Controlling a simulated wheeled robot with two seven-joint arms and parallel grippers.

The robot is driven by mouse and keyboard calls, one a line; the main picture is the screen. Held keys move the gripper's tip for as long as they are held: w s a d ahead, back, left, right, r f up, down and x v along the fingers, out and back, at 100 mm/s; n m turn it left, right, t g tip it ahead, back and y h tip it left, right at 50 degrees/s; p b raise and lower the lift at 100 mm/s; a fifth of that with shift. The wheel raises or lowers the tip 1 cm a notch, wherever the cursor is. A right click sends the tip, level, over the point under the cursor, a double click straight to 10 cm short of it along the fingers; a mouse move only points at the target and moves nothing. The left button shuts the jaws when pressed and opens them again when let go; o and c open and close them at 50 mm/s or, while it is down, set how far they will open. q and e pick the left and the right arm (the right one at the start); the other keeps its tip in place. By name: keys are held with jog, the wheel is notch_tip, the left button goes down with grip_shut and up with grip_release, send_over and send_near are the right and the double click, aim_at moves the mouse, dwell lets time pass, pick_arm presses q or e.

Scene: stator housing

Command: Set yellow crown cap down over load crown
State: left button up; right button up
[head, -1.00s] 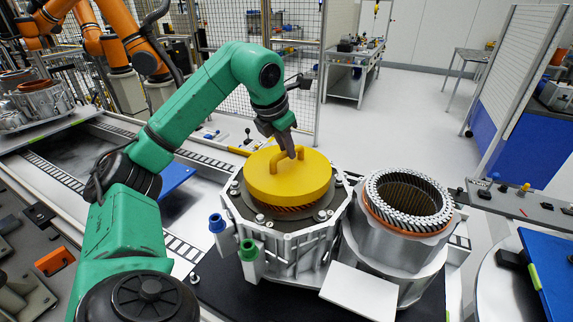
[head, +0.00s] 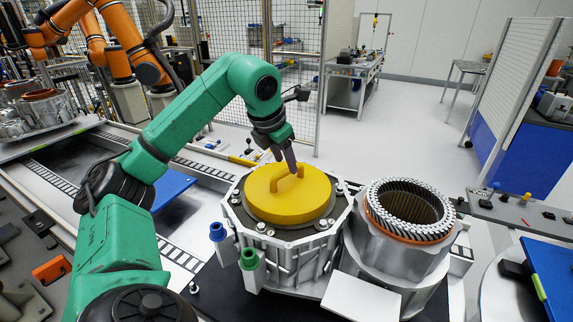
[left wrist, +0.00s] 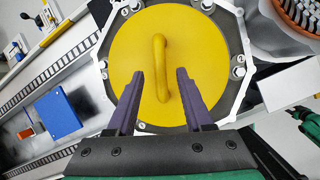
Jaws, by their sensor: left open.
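The yellow crown cap (head: 262,209) lies flat in the top opening of the silver stator housing (head: 300,262), and its round face fills most of the left wrist view (left wrist: 205,45). The load crown is hidden under it. The cap's arched handle (left wrist: 161,85) stands up from its middle. My left gripper (head: 291,168) is over the cap at the handle. In the left wrist view its two dark fingers (left wrist: 160,76) are open, one on each side of the handle, with gaps between.
A second stator with exposed windings (head: 408,205) stands close on the right. A blue port (head: 217,231) and a green port (head: 249,254) stick out from the housing's front left. Several bolts ring the cap. A white plate (head: 360,296) lies in front.

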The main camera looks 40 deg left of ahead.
pick_arm(q)
jog(key=p+v, duration=0.2)
jog(key=v, duration=0.7)
jog(key=shift+s+r, duration=0.2)
